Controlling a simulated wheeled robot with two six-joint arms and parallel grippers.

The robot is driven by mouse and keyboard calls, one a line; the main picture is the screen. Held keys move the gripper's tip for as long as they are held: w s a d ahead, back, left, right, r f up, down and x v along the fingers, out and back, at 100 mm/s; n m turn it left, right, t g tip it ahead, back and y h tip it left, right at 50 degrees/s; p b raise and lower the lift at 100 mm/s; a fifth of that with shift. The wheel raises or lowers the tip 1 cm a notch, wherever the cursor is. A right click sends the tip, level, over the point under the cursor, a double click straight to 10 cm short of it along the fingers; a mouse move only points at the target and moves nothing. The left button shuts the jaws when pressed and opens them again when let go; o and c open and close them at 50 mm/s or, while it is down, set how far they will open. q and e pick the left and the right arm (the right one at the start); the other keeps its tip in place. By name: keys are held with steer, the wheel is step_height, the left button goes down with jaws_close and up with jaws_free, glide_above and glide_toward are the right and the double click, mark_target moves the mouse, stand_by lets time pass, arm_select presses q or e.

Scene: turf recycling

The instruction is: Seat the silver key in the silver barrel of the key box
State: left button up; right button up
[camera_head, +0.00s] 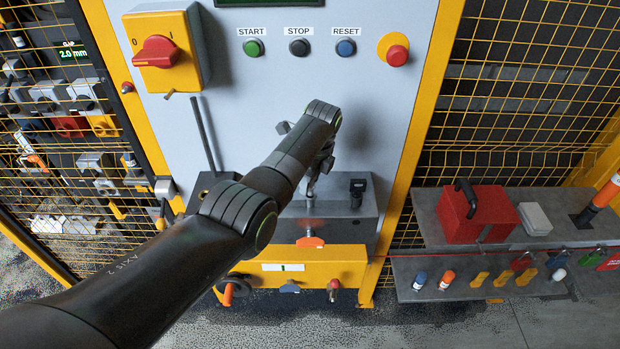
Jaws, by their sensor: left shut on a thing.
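My left arm reaches in from the lower left, and its gripper (313,178) points down over the grey key box (340,216) on the machine front. It is shut on a small silver piece (311,192), which looks like the silver key. The wrist and forearm hide much of the grip and the left part of the box top. The silver barrel cannot be made out clearly. I cannot tell whether the key touches the box or stands in a barrel. A black knob-like part (357,190) stands at the right of the box top. My right gripper is not in view.
Below the box is a yellow panel (345,265) with an orange tab (311,242) above it. A red rotary switch (156,52) and several buttons are higher up. At right, a grey shelf (440,232) holds a red box (478,212). Yellow mesh fencing flanks both sides.

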arm_select(q)
steer(key=shift+f+b, duration=0.8)
steer(key=shift+f, duration=0.4)
steer(key=o, duration=1.1)
steer(key=shift+s+d+r+b, duration=0.25)
steer(key=shift+d+r, duration=0.1)
steer(key=shift+r, duration=2.5)
steer(key=shift+s+d+r+b, duration=0.15)
steer(key=shift+d+r, duration=0.25)
steer(key=shift+r, duration=2.5)
steer(key=shift+s+d+r+b, duration=0.15)
steer(key=shift+s+d+r, duration=0.2)
steer(key=shift+r, duration=2.5)
steer(key=shift+w, duration=0.15)
